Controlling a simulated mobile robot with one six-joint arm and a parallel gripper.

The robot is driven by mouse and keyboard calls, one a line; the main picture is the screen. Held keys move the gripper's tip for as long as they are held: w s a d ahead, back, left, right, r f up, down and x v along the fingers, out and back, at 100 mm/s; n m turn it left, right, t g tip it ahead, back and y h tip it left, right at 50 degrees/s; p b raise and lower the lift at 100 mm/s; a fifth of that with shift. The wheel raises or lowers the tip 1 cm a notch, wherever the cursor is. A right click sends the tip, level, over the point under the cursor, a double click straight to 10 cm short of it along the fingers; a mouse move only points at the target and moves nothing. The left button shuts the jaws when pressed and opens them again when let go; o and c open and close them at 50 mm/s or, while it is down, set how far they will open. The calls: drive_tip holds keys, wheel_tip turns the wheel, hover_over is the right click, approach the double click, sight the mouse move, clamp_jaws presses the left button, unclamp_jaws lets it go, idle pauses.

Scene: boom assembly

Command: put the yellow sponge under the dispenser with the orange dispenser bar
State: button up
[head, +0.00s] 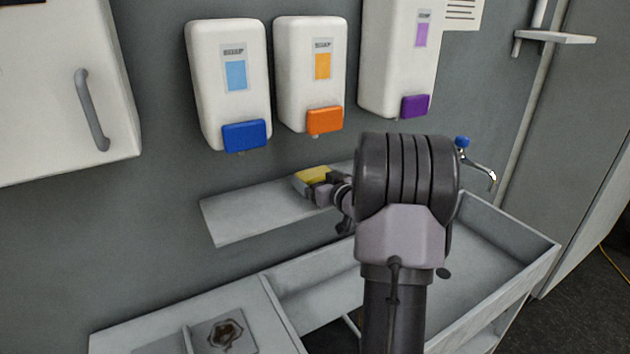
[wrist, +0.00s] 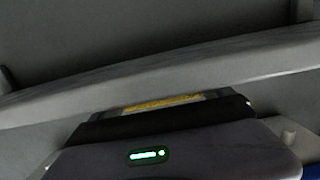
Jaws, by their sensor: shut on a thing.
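The yellow sponge (head: 313,174) is at my gripper (head: 318,188), over the pale shelf below the dispensers in the head view. My gripper is shut on the sponge. The dispenser with the orange bar (head: 310,70) hangs on the wall above, and its orange dispenser bar (head: 324,121) is at its lower front. The sponge is below this bar in the picture; whether it touches the shelf I cannot tell. In the wrist view a thin yellow strip of the sponge (wrist: 165,103) shows beyond my gripper; the rest of it is hidden.
The shelf (head: 245,215) has bare room on its left. A blue-bar dispenser (head: 230,75) hangs to the left and a purple-bar dispenser (head: 400,55) to the right. A sink basin (head: 500,240) with a tap (head: 480,168) lies in front of the wall. A white cabinet (head: 60,90) is at left.

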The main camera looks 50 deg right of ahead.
drive_tip(key=shift+r, duration=0.15)
drive_tip(key=o, duration=1.2)
drive_tip(key=shift+f, duration=0.2)
drive_tip(key=shift+r, duration=0.1)
